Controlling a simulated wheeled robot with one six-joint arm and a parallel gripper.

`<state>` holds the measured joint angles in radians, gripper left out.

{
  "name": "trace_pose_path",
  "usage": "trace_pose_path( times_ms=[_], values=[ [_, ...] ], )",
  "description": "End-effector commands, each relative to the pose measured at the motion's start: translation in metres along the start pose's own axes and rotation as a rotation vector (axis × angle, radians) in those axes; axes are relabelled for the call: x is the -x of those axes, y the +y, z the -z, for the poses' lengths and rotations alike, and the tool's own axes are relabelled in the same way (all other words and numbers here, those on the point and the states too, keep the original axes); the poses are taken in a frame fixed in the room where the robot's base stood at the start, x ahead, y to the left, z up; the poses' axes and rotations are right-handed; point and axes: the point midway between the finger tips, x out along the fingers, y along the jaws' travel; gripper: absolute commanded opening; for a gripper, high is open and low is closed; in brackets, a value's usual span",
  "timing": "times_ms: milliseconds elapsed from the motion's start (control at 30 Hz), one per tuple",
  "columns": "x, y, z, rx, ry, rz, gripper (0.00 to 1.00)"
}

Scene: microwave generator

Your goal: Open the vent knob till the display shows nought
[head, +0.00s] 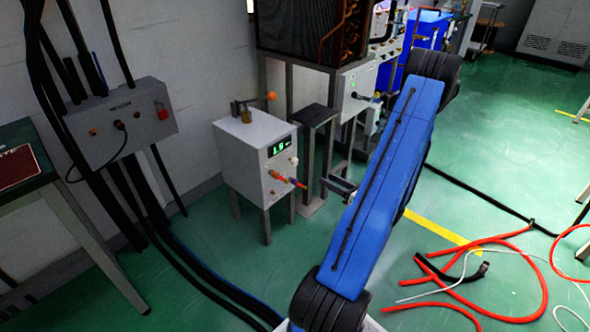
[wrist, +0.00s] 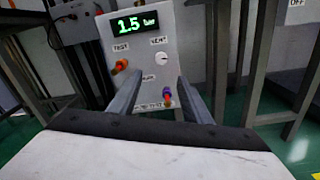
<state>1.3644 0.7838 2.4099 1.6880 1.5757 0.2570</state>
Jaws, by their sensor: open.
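The grey-white box (head: 256,158) stands on legs by the wall. Its lit green display (wrist: 138,23) reads 1.5 bar in the wrist view; it is small in the head view (head: 282,147). The round white vent knob (wrist: 162,59) sits below the display on the right, under the VENT label. It also shows in the head view (head: 294,161). My gripper (wrist: 158,82) is open and empty, its two fingers reaching toward the panel below the knob. Nothing is between the fingers and the knob is apart from them. The knob's setting is too small to tell.
An orange fitting (wrist: 121,66) sits under the TEST label, left of the knob. A purple and orange hose fitting (wrist: 168,97) is low on the panel. A dark stand (head: 318,150) is close right of the box. Red hoses (head: 490,270) lie on the green floor.

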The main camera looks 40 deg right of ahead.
Motion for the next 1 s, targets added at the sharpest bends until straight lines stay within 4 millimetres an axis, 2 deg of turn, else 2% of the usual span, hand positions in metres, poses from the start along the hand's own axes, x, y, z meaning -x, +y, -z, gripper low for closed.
trace_pose_path(
  times_ms=[133, 267, 1000],
  values=[
    [-0.002, -0.004, 0.002, -0.007, -0.006, 0.011, 0.45],
    [-0.015, -0.003, 0.002, -0.006, -0.004, 0.008, 0.45],
    [-0.122, -0.003, 0.001, -0.005, -0.003, 0.007, 0.45]
  ],
)
